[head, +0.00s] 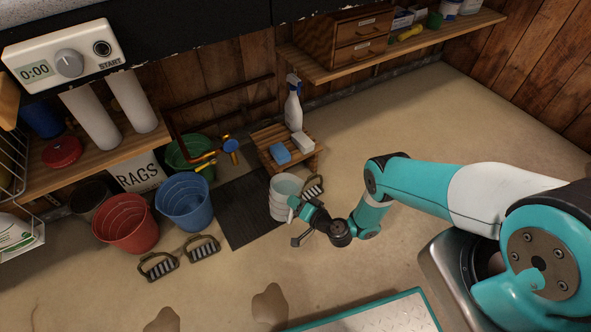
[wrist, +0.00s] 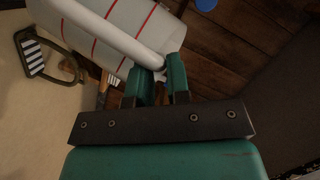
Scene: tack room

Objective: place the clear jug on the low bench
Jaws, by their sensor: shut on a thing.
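The clear jug (head: 283,196) is a pale, see-through vessel in front of the low bench in the head view. My gripper (head: 295,207) is shut on its handle. In the wrist view the jug (wrist: 118,32), with red lines around it, lies across the top, and its white handle passes between my fingertips (wrist: 163,76). The low bench (head: 267,138) is a small slatted wooden stand behind the jug. It carries a white spray bottle (head: 293,105), a blue sponge (head: 280,153) and a white block (head: 303,142). The jug appears apart from the bench top.
A black mat (head: 240,212) lies left of the jug. A stirrup (head: 313,187) lies just right of it. Blue (head: 184,203), red (head: 127,224) and green (head: 188,155) buckets stand at left. Wet patches (head: 270,305) mark the floor. The bench's front-left top looks clear.

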